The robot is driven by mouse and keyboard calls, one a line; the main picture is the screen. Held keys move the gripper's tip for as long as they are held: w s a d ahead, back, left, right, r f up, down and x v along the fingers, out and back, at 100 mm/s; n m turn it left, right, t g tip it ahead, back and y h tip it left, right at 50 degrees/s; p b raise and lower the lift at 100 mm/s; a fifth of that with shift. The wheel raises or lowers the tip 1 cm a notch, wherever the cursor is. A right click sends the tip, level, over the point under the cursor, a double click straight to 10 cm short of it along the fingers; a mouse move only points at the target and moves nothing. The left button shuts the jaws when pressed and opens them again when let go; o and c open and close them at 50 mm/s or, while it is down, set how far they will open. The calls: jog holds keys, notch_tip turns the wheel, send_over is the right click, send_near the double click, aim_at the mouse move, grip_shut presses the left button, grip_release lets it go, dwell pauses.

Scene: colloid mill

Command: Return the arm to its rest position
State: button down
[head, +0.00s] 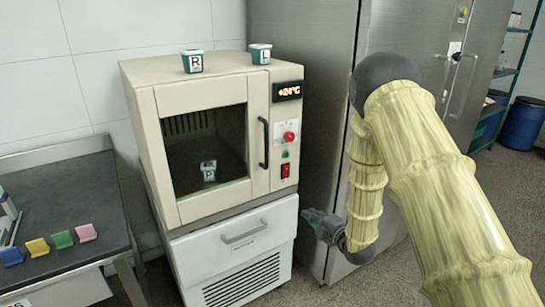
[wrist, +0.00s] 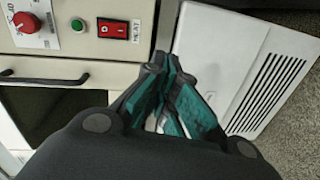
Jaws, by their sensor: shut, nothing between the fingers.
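My arm, in a yellow ribbed sleeve, comes down the right side of the head view. My gripper (head: 322,226) hangs beside the right edge of the white drawer unit, below and to the right of the oven (head: 213,201). In the wrist view my gripper (wrist: 160,68) has its dark and teal fingers together at the tips, with nothing held. The oven's control panel, with a red knob (wrist: 26,21), a green button and a red switch (wrist: 113,28), shows beyond the fingers.
Cups marked R (head: 192,62) and L (head: 261,54) stand on the oven. Another cup (head: 208,171) is inside behind its closed door. A steel cabinet (head: 310,110) stands close behind my arm. A dark bench (head: 75,190) with coloured blocks is at left. Open floor lies at right.

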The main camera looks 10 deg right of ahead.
jog(key=s+f+m+g+h+p, duration=0.2)
jog(key=s+f+m+g+p, duration=0.15)
jog(key=s+f+m, duration=0.6)
jog(key=s+f+m+g+h+p, duration=0.3)
jog(key=s+f, duration=0.4)
jog(key=s, duration=0.7)
jog(key=s+a+m+g+p, duration=0.1)
jog(key=s+m+g, duration=0.3)
jog(key=s, duration=1)
jog(key=s+a+f+m+g+h+p, duration=0.1)
jog(key=s+m+g, duration=0.3)
jog(key=s, duration=1)
jog(key=shift+f+m, duration=0.15)
jog(key=shift+m, duration=0.2)
